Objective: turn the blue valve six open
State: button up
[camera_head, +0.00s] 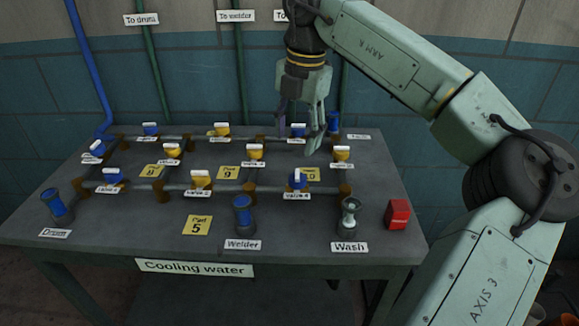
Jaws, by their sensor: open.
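Several small valves with white handles sit on grey pipework on the table. Some are blue and some are yellow. A blue valve (298,130) stands in the back row at the right, below my gripper. Its label is too small to read, so I cannot tell whether it is valve six. Other blue valves stand at the back left (151,129), the left end (97,149), the front left (112,176) and the front right (298,179). My gripper (304,128) points down, open and empty, with its fingers around or just in front of the back-right blue valve; contact is unclear.
The dark table (130,230) also bears yellow valves, yellow pads, and upright fittings labelled Welder (243,215) and Wash (348,216). A red block (398,214) sits at the right edge. Pipes climb the wall behind.

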aim_at(297, 174)
jog(key=f+p, duration=0.1)
jog(key=f, duration=0.6)
jog(key=f+p, duration=0.1)
jog(key=f, duration=0.2)
jog(key=shift+w+d+f+p, duration=0.2)
jog(key=shift+w+f+p, duration=0.05)
jog(key=shift+f+p, duration=0.05)
jog(key=shift+c, duration=0.4)
jog(key=c, duration=1.1)
